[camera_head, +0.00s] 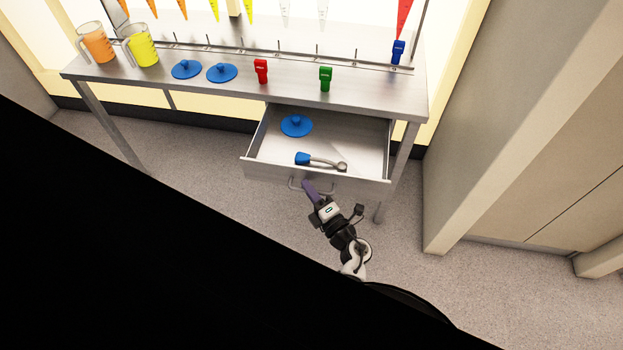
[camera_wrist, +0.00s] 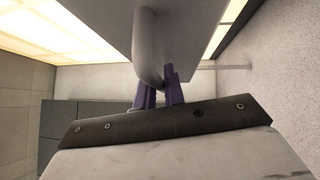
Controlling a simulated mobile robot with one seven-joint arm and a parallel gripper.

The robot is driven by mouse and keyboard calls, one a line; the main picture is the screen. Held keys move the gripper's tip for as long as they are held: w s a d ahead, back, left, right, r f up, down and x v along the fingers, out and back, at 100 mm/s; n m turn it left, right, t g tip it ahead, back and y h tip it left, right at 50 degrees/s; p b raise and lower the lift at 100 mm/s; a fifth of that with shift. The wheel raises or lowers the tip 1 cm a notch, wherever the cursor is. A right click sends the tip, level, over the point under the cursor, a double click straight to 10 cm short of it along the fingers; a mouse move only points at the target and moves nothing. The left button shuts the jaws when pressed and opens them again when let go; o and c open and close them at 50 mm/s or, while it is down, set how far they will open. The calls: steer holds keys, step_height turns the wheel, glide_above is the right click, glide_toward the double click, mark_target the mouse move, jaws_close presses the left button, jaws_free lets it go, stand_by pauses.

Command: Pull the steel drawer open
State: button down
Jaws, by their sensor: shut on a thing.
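The steel drawer (camera_head: 262,168) under the steel table stands well open in the head view. Inside it lie a blue lid with a knob (camera_head: 296,125) and a metal tool with a blue handle (camera_head: 322,161). The drawer's bar handle (camera_head: 293,184) is on its front face. My gripper (camera_head: 308,185) has purple fingers and is at the handle's left part. In the wrist view the fingers (camera_wrist: 159,92) are shut on the handle (camera_wrist: 147,50), beside the drawer front (camera_wrist: 110,42).
On the steel table (camera_head: 205,90) stand an orange jug (camera_head: 97,45), a yellow jug (camera_head: 142,47), two blue lids (camera_head: 221,72), and red (camera_head: 261,71), green (camera_head: 325,78) and blue (camera_head: 397,51) tap-like pieces. A wall (camera_head: 470,150) is at the right. Floor in front of the drawer is clear.

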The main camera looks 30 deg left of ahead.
steer(key=shift+s+d, duration=0.15)
steer(key=shift+s, duration=0.15)
steer(key=c, duration=1.8)
jaws_free()
steer(key=shift+o, duration=0.2)
